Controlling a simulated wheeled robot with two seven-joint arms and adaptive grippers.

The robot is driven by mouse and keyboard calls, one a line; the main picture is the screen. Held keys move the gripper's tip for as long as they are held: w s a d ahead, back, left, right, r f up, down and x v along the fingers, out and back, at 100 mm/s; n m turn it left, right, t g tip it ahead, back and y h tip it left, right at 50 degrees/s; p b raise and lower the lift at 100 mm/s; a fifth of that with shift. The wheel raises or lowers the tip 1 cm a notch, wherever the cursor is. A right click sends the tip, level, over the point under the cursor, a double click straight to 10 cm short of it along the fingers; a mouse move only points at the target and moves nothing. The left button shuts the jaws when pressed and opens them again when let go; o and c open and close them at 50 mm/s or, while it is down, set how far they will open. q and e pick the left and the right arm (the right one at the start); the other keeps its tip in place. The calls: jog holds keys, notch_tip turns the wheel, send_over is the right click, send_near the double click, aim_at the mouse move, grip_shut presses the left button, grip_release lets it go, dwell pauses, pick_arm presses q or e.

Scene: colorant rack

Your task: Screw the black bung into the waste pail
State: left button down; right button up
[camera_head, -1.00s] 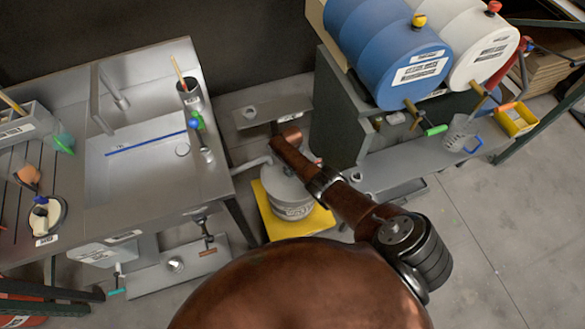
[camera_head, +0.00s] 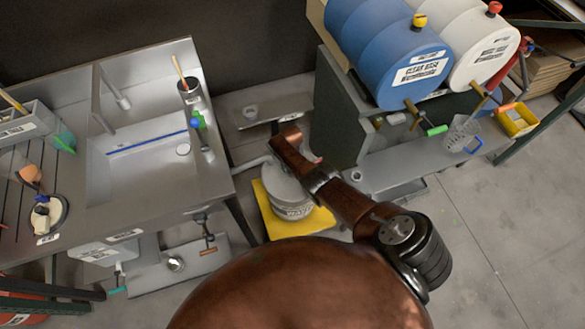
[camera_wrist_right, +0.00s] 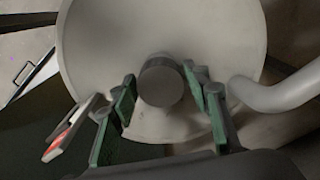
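The waste pail (camera_head: 292,211) is a grey round pail on a yellow base, partly hidden under my right arm in the head view. Its pale round lid (camera_wrist_right: 195,30) fills much of the right wrist view. The black bung (camera_wrist_right: 161,82) is a short dark cylinder standing out from the lid near its middle. My right gripper (camera_wrist_right: 160,78) is open, with one green-padded finger on either side of the bung. A narrow gap shows on the left side of the bung; on the right I cannot tell whether the finger touches. My left gripper is in neither view.
A steel sink bench (camera_head: 160,165) stands left of the pail. A dark cabinet (camera_head: 340,110) with a blue drum (camera_head: 385,50) and a white drum (camera_head: 470,40) is on the right. A curved pale pipe (camera_wrist_right: 280,93) lies close beside the right finger. Open floor lies at the lower right.

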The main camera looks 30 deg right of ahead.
jog(key=shift+o, duration=0.7)
jog(key=n, duration=1)
jog(key=shift+d, duration=0.1)
jog(key=n, duration=0.3)
jog(key=shift+n, duration=0.4)
jog(key=shift+c, duration=0.7)
